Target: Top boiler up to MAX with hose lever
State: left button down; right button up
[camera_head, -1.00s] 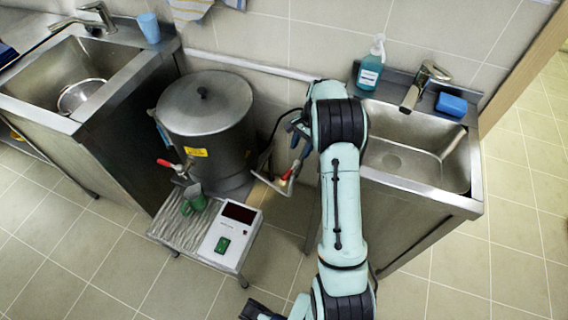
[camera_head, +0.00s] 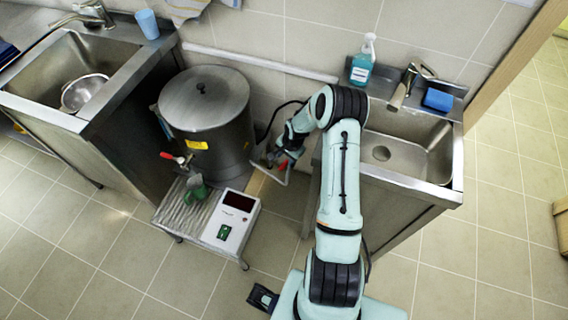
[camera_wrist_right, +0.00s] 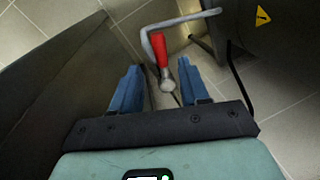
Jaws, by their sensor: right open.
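The boiler (camera_head: 222,128), a lidded grey metal pot with a yellow label, stands between the two sinks. Its red-handled tap (camera_head: 172,157) faces the front left. The hose lever (camera_head: 283,166) has a red handle on a bent metal pipe, low between the boiler and the right sink. My right gripper (camera_head: 279,153) is right at the lever. In the right wrist view, the red lever (camera_wrist_right: 159,50) lies between and beyond the blue fingers of the open right gripper (camera_wrist_right: 160,82); I cannot tell whether they touch. No MAX mark is readable.
The right sink cabinet (camera_head: 400,205) stands close beside my right arm. A black cable (camera_wrist_right: 241,85) hangs near the boiler. Open tiled floor lies in front.

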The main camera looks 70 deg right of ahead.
aim_at(283, 164)
jog(key=f, duration=0.3)
jog(key=w+f, duration=0.1)
jog(key=f, duration=0.2)
jog(key=shift+w+d, duration=0.1)
jog(key=shift+d, duration=0.05)
grip_shut()
